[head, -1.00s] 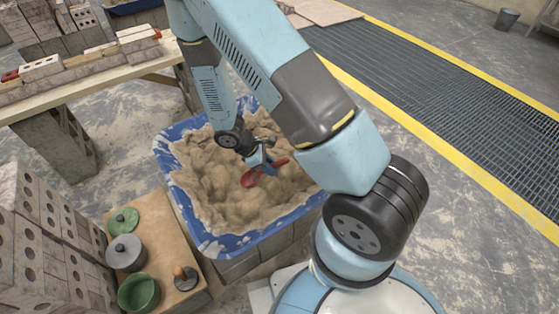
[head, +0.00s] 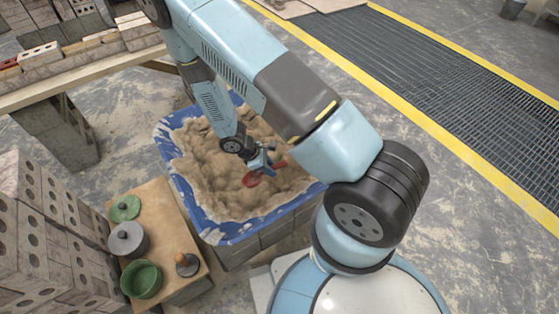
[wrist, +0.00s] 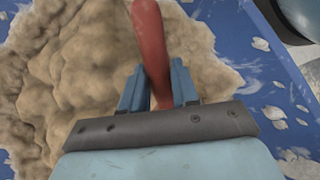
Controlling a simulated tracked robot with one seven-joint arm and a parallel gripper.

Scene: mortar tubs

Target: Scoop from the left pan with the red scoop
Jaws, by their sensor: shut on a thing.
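My gripper (head: 264,160) is over the sand inside the blue tub (head: 177,180). It is shut on the red scoop (head: 252,180). In the wrist view, the scoop's red handle (wrist: 150,45) stands between the two blue fingers (wrist: 155,88). The scoop's head is at the sand's surface in the head view; how deep it sits, I cannot tell. The tan, lumpy sand (head: 215,175) fills the tub and also shows in the wrist view (wrist: 60,70). Only one tub of sand is in view.
Brick stacks (head: 50,225) rise at left. A plank table (head: 90,80) with bricks stands behind.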

